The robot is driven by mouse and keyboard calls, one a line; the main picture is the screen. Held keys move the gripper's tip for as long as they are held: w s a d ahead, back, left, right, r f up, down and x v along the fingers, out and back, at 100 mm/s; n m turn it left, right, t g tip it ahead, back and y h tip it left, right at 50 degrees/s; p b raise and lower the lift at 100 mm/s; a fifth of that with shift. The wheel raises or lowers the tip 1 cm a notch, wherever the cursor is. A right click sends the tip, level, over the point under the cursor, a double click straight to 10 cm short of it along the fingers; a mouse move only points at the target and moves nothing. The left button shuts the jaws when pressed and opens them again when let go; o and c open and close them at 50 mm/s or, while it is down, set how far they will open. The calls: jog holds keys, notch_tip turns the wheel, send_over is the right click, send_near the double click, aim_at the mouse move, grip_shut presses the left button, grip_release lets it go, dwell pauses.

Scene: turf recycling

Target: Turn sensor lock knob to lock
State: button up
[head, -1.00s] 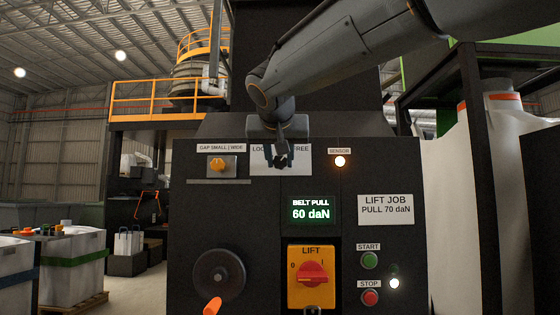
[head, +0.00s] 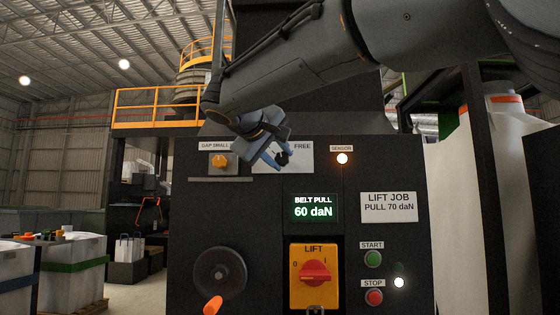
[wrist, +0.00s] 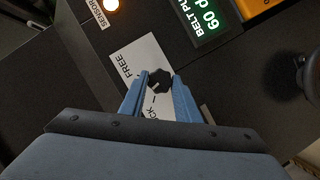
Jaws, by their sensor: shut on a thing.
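The sensor lock knob (wrist: 159,81) is a small black lobed knob with a pale pointer mark. It sits on a white plate (wrist: 142,56) lettered FREE at one end and, partly hidden, LOCK at the other. My gripper (wrist: 160,84) has its two blue fingers on either side of the knob and is shut on it. In the head view my gripper (head: 277,158) is tilted over the plate and covers its left part, with FREE still readable. The sensor lamp (head: 342,158) right of the plate glows orange-white.
The gap knob (head: 219,161) is yellow and close on the left. Below are the belt pull display (head: 313,207) reading 60 daN, the red lift switch (head: 315,272), green start button (head: 373,258), red stop button (head: 374,297) and a handwheel (head: 220,272) with an orange handle.

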jog(key=n, duration=0.1)
jog(key=n+t+h+b, duration=0.1)
jog(key=n, duration=0.1)
jog(key=n+b, duration=0.1)
jog(key=n, duration=0.1)
jog(key=shift+a+f+t+h, duration=0.15)
jog(key=shift+f+t+h, duration=0.15)
jog(key=shift+h, duration=0.1)
jog(key=shift+r, duration=0.1)
dwell(0.3)
jog(key=o, duration=1)
jog(key=shift+o, duration=0.2)
jog(key=v, duration=0.8)
jog(key=shift+b, duration=0.45)
jog(key=shift+w, duration=0.1)
